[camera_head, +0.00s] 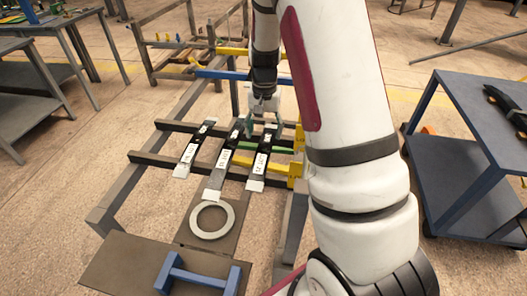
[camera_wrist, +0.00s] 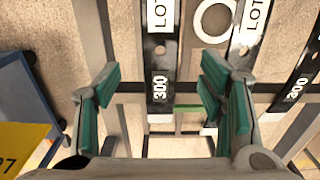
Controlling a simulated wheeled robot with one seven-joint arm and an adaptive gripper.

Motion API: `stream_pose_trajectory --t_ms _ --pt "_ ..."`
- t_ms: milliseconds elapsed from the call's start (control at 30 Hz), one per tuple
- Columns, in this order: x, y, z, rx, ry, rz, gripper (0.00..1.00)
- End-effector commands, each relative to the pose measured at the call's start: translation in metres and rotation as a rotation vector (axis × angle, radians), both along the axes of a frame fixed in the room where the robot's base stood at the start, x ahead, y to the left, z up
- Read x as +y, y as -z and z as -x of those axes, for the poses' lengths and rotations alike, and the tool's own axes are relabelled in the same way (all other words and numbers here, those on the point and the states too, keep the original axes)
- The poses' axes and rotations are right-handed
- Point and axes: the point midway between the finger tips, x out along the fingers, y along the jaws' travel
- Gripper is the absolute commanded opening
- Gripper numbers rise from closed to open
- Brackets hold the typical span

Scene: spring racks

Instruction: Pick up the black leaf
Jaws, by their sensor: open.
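Three long black leaves with white labels and pale ends lie side by side across a metal rack. In the head view these are the left leaf (camera_head: 195,148), the middle leaf (camera_head: 228,155) and the right leaf (camera_head: 262,160). My gripper (camera_head: 263,124) is over the far end of the right leaf, pointing down. In the wrist view my gripper (camera_wrist: 160,86) is open, its green-padded fingers on either side of the leaf marked 300 (camera_wrist: 160,62). No contact shows. The other leaves (camera_wrist: 245,35) (camera_wrist: 300,78) lie to the right there.
The rack's dark crossbars (camera_head: 150,159) carry the leaves, with yellow stops (camera_head: 296,170) beside the right leaf. A grey ring (camera_head: 196,222) and a blue handle-like frame (camera_head: 200,278) lie nearer. A blue cart (camera_head: 465,150) stands at right. My arm hides part of the rack's right side.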

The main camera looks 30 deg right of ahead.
Motion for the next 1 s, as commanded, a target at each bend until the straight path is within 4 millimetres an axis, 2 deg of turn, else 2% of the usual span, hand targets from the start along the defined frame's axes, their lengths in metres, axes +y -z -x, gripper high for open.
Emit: stream_pose_trajectory --t_ms 100,333,600,933,1000 --pt "-0.001 0.015 0.0 0.001 0.001 0.0 0.63" --pt "0.0 0.03 0.001 0.002 0.001 -0.001 0.63" --pt "0.001 0.067 0.0 0.001 0.0 0.0 0.63" --pt "0.001 0.073 -0.001 -0.001 0.0 0.001 0.63" --pt "0.001 0.073 -0.001 -0.001 0.0 0.001 0.47"
